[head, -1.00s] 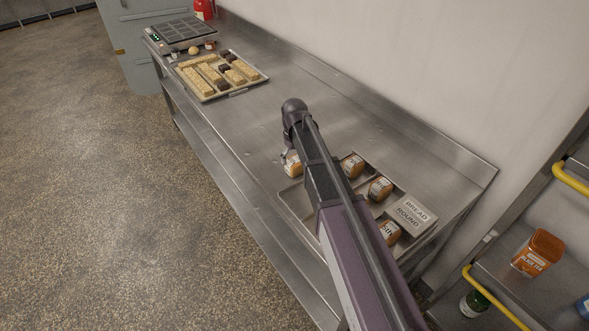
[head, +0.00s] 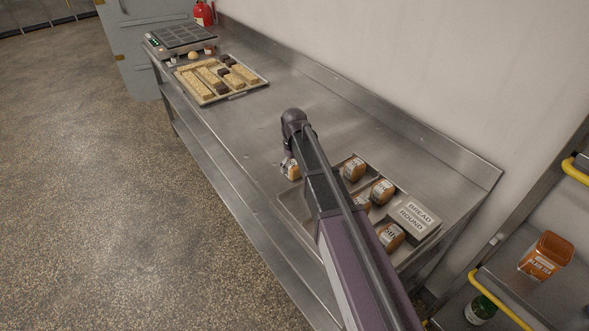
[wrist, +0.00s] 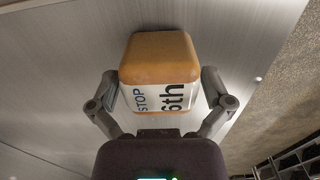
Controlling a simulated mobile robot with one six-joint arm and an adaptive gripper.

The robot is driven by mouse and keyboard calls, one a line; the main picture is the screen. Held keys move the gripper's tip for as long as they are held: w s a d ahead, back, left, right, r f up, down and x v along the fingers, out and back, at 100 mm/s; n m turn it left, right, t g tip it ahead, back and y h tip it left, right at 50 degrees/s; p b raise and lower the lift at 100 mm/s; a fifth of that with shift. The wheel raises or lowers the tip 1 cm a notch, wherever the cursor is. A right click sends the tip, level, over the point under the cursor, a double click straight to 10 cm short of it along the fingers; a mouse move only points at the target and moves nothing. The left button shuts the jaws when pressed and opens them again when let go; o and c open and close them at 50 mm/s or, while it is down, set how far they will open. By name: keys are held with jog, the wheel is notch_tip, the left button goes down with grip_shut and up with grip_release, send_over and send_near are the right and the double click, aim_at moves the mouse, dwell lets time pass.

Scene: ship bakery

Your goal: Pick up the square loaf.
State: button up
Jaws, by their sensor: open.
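A square loaf with an orange-brown crust and a white band reading "STOP 6th" (wrist: 160,62) is centred in the wrist view, upright on the steel bench. My gripper (wrist: 161,84) is open, with one finger on each side of it; contact cannot be told. In the head view the loaf (head: 294,173) sits just outside the left end of a metal tray (head: 290,205), partly hidden by my gripper (head: 288,165). Several similar banded loaves, one of them here (head: 354,168), stand in the tray, partly behind my arm.
A box marked "BREAD ROUND" (head: 413,217) stands at the tray's right end. A second tray (head: 243,91) of bars and a flat appliance (head: 180,38) are at the bench's far end. A shelf with an orange tin (head: 545,257) is at right. The bench between the trays is clear.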

aim_at(294, 162)
jog(key=c, duration=1)
jog(key=shift+r, duration=0.15)
notch_tip(294, 162, up, 3)
jog(key=p, duration=0.3)
jog(key=shift+r, duration=0.15)
jog(key=s, duration=0.5)
jog(key=s+d+r+p, duration=0.1)
jog(key=s, duration=0.4)
jog(key=s+d+p, duration=0.1)
jog(key=s, duration=0.4)
jog(key=shift+s+d+r, duration=0.15)
jog(key=shift+s+r, duration=0.05)
jog(key=shift+s, duration=0.2)
